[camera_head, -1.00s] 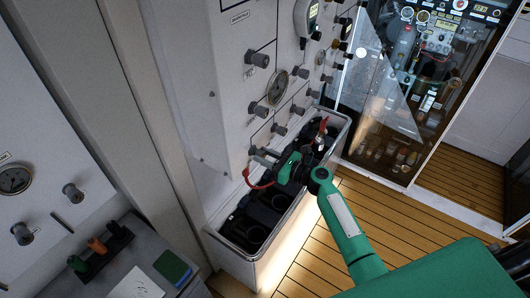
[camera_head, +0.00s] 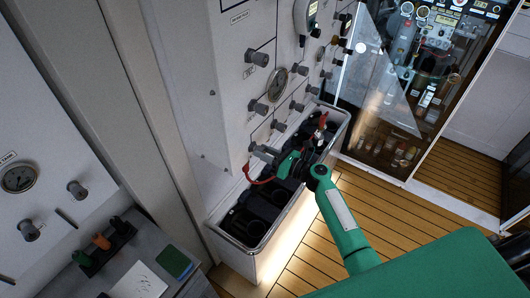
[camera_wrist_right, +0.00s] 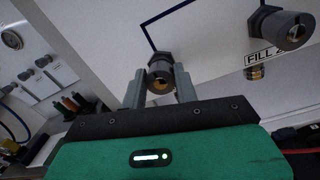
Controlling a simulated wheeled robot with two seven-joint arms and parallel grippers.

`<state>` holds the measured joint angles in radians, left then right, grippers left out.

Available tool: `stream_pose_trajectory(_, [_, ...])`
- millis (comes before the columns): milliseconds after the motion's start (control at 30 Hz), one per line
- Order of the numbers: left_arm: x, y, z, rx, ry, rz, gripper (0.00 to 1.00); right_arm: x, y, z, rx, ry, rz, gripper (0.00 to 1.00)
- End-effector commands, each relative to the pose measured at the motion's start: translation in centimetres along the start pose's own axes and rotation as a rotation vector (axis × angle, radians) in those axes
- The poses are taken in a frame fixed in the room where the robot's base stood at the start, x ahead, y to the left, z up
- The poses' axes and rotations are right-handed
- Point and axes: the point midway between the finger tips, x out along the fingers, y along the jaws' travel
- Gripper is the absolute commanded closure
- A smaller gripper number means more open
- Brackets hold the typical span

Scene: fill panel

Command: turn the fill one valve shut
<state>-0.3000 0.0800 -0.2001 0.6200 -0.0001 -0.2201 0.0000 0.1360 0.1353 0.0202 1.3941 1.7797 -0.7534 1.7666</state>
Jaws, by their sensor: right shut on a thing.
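My right gripper (camera_wrist_right: 159,88) has its two grey fingers on either side of a dark grey valve knob (camera_wrist_right: 160,68) with a brass-coloured centre, and is shut on it. The knob's own label is hidden in the right wrist view. The knob labelled FILL 2 (camera_wrist_right: 286,30) is to its right, apart from the fingers. In the head view my right gripper (camera_head: 268,155) is at the lower part of the white panel (camera_head: 226,110), above the bottle trough. The held knob is small and partly covered there. My left gripper is out of view.
A white-rimmed trough (camera_head: 252,245) with black wells runs under the panel. A red hose (camera_head: 258,182) loops beside my gripper. More knobs and a round gauge (camera_head: 277,85) are above. A glass door (camera_head: 385,100) stands at right. Wooden floor (camera_head: 300,250) is clear.

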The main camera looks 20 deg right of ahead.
Motion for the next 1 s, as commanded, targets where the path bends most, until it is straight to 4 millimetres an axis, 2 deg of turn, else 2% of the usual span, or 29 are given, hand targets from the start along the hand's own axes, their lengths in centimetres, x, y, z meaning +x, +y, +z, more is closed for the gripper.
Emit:
stream_pose_trajectory(33, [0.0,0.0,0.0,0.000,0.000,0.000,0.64,-0.1,0.0,-0.3,0.003,0.003,0.000,0.68])
stream_pose_trajectory(133, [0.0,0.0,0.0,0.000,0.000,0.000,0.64,0.0,0.0,-0.2,0.002,0.003,0.000,0.49])
stream_pose_trajectory(400, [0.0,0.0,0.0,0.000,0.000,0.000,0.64,-0.1,0.0,-0.1,0.000,0.001,0.000,0.48])
stream_pose_trajectory(533, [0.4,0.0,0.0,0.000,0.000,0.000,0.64,-0.8,-0.1,-0.3,-0.001,0.001,-0.001,0.48])
stream_pose_trajectory(667, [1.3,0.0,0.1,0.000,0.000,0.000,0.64,-2.7,-0.1,-0.5,-0.002,0.003,-0.001,0.48])
stream_pose_trajectory(1000, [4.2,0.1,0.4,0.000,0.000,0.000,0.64,-10.3,-0.1,-0.6,-0.001,0.004,0.000,0.48])
